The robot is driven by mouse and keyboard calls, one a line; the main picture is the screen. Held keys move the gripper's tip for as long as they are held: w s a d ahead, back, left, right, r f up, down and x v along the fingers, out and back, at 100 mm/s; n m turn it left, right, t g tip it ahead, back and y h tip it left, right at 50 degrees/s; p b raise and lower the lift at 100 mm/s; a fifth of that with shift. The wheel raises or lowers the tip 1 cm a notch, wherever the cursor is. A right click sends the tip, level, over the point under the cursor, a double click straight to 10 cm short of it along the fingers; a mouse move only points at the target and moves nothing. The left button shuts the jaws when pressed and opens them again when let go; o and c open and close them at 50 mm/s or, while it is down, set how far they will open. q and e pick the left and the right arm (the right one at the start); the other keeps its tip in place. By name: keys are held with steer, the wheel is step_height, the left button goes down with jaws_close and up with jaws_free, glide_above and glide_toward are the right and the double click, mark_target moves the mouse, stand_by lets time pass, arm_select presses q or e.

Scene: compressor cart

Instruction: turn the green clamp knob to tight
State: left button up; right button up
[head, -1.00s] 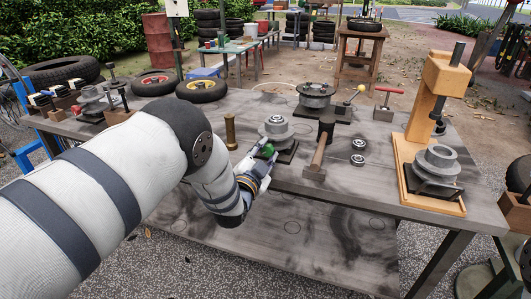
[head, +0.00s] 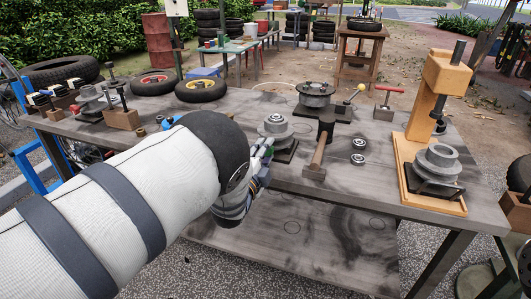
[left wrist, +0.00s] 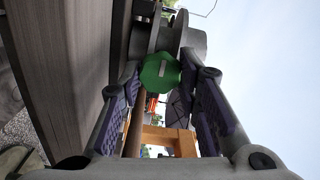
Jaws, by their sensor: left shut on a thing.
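The green clamp knob (left wrist: 160,72) shows in the left wrist view, with a pale line on its face. My left gripper (left wrist: 158,88) is shut on it, one finger at each side. In the head view my left gripper (head: 262,152) is at the front of a grey stepped hub (head: 275,127) on a dark base (head: 286,152), near the table's front edge. My forearm and the fingers hide most or all of the knob in the head view. My right gripper is not in view.
Right of the hub lie a hammer (head: 318,153) and two bearing rings (head: 358,145). A wooden press (head: 418,115) with another grey hub (head: 437,160) stands at the table's right end. A round dark fixture (head: 315,95) stands behind.

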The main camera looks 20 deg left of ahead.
arm_select(q)
steer(key=shift+a+f, duration=0.1)
stand_by(0.4)
steer(key=o, duration=1.1)
steer(key=shift+o, duration=0.2)
steer(key=shift+s, duration=0.1)
steer(key=s, duration=1.2)
steer(key=shift+a, duration=0.15)
steer(key=shift+w, duration=0.1)
